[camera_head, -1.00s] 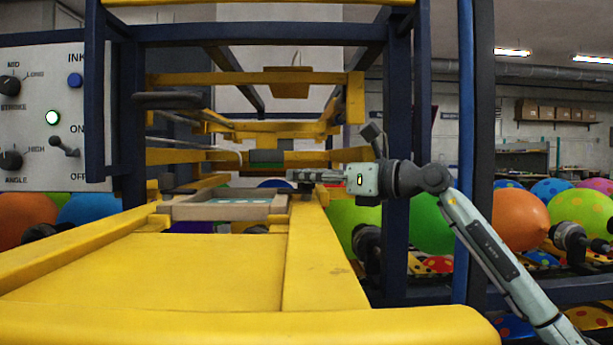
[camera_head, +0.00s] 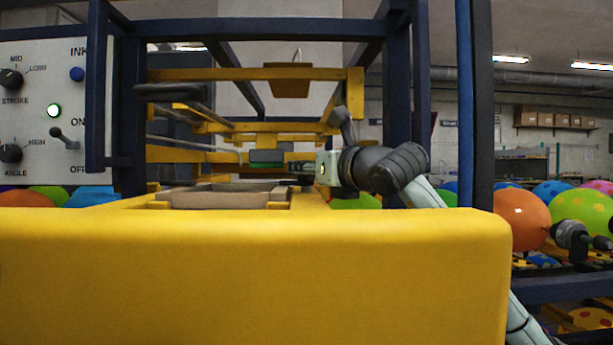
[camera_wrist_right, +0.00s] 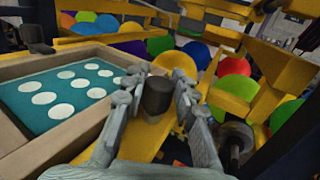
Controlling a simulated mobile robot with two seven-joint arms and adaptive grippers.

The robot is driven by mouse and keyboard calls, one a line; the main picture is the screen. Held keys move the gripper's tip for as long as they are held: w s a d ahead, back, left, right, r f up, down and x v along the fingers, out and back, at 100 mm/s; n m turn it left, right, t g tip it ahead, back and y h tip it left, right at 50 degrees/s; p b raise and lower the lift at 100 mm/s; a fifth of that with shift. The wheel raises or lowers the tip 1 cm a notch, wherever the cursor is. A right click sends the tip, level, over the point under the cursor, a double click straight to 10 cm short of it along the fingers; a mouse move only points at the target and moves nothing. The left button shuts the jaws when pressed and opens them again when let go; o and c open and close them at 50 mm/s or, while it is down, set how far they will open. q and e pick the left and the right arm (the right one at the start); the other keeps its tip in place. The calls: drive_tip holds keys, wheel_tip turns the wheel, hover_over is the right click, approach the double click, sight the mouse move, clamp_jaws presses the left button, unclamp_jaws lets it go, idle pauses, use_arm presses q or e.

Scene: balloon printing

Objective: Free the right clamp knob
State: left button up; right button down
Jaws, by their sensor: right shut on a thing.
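The right clamp knob (camera_wrist_right: 157,96) is a dark, short cylinder standing on the yellow frame rail, beside the screen's wooden frame, in the right wrist view. My right gripper (camera_wrist_right: 156,90) has its two grey fingers on either side of the knob and is shut on it. The screen (camera_wrist_right: 70,92) is teal with several pale dots. My left gripper is in no view.
A thick yellow beam (camera_head: 250,280) fills the lower head view. Dark blue posts (camera_head: 398,90) and yellow crossbars (camera_head: 255,74) surround the work area. A dark round fitting (camera_wrist_right: 236,138) is right of my fingers. A control panel (camera_head: 50,110) stands at left. Balloons (camera_head: 522,219) lie beyond.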

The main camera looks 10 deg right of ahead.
drive_tip(key=shift+h, duration=0.3)
drive_tip(key=c, duration=1.2)
unclamp_jaws()
drive_tip(key=v, duration=1.2)
drive_tip(key=shift+f, duration=0.1)
